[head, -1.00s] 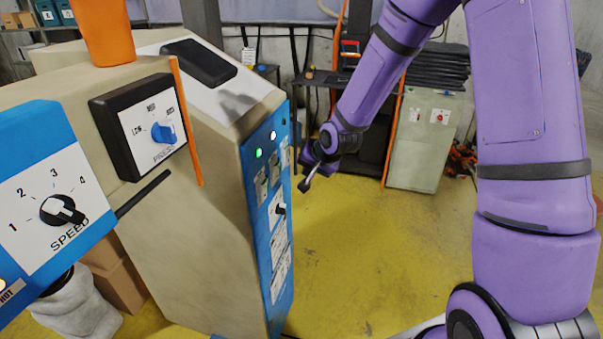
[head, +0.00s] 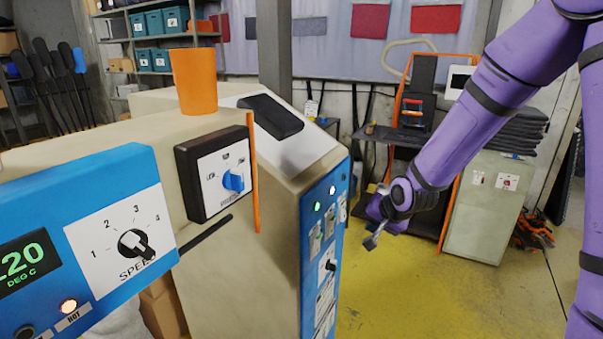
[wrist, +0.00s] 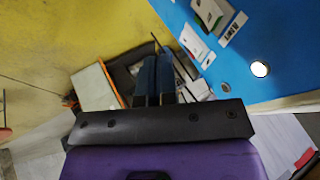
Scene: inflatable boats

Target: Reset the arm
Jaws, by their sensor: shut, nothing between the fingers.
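My purple arm comes in from the right in the head view. It ends in my gripper (head: 373,239), which hangs in free air just right of the blue front panel (head: 325,250) of the beige machine. In the wrist view my gripper's dark fingers (wrist: 158,75) lie side by side, shut with nothing between them. The blue panel (wrist: 240,45) shows at the upper right of that view, apart from the fingers.
A speed dial (head: 133,243) on a blue control box and a blue pressure knob (head: 234,180) stand at the left. An orange cup (head: 195,80) sits on top. A beige cabinet (head: 485,220) stands behind. Yellow floor (head: 430,300) lies clear below the gripper.

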